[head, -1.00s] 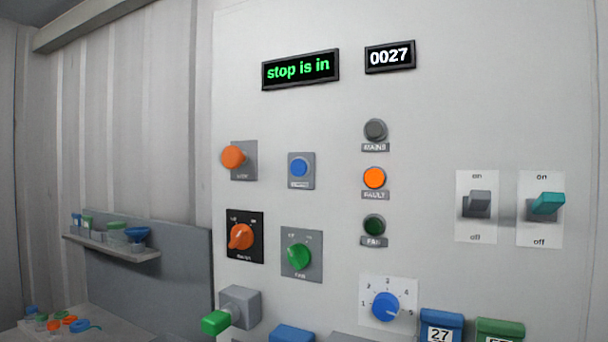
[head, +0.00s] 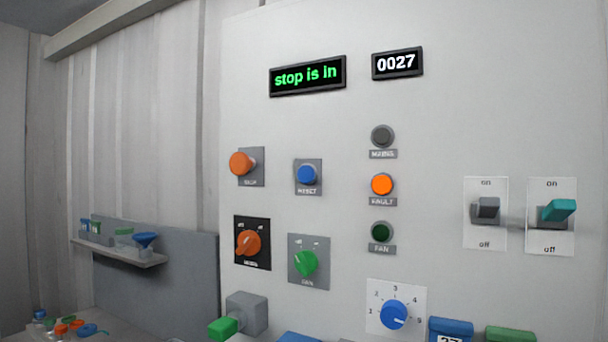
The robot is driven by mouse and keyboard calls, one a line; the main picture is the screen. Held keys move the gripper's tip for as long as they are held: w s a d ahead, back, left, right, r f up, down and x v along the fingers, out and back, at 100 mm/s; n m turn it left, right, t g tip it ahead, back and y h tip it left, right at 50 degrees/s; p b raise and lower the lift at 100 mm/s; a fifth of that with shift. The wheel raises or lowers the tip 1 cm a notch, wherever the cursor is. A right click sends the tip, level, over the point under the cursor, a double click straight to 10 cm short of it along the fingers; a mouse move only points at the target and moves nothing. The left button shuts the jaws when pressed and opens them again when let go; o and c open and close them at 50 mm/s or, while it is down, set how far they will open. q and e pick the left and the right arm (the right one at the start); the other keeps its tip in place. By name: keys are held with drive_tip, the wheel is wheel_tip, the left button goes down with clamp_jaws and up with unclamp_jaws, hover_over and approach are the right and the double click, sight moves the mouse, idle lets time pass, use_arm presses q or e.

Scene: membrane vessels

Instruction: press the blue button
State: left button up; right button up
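The blue button (head: 307,174) is round and sits on a small grey plate labelled RESET, in the upper middle of the white panel (head: 450,120). It stands right of the orange STOP mushroom knob (head: 242,163) and above the green FAN rotary knob (head: 306,263). Nothing touches or covers it. Neither of my grippers shows in the head view.
A dark display (head: 308,76) reads "stop is in"; a counter (head: 397,63) reads 0027. The orange FAULT lamp (head: 382,185) looks lit. A green-ended grey box (head: 246,312) juts out below. A blue numbered dial (head: 393,315) and two switches (head: 487,209) are at right.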

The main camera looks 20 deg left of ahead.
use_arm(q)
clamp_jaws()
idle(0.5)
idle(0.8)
